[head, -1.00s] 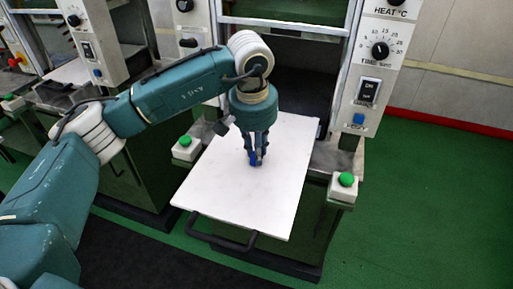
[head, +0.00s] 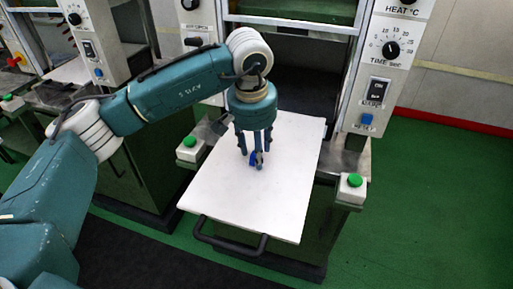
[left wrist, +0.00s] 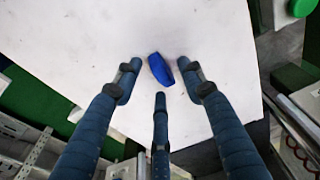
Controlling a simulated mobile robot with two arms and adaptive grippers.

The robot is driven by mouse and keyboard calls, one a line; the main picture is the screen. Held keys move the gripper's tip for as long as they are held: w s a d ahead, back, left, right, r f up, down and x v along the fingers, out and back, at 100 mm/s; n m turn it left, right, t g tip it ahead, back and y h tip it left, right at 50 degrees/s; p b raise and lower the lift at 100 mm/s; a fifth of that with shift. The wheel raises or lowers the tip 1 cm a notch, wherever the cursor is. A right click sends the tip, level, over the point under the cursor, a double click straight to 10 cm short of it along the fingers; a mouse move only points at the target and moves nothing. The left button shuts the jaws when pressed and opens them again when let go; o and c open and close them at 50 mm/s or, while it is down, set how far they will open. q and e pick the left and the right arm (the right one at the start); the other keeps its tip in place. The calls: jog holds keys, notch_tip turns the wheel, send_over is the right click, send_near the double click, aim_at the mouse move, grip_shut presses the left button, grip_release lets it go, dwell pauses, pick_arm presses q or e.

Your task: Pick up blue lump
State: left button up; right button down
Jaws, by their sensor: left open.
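The blue lump (left wrist: 160,69) lies on the white board (left wrist: 215,25) in the left wrist view, a small dark blue elongated piece. In the head view the blue lump (head: 253,158) shows partly behind a finger, on the middle of the white board (head: 225,205). My left gripper (head: 256,158) points down over the lump. In the left wrist view its fingers (left wrist: 160,80) are spread, with the lump between the two upper fingertips and just beyond the lower one. I cannot tell whether any finger touches it. My right gripper is not in view.
Green buttons on white boxes flank the board at left (head: 190,148) and right (head: 351,188). A black handle (head: 228,240) runs along its front edge. The press with its control panel (head: 383,65) stands behind. Bare board surrounds the lump.

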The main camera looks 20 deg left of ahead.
aim_at(254, 159)
pick_arm(q)
jog(key=shift+r, duration=0.2)
notch_tip(254, 159, up, 12)
jog(key=s, duration=0.1)
jog(key=shift+s+f, duration=0.2)
jog(key=shift+s, duration=0.2)
jog(key=shift+o, duration=0.4)
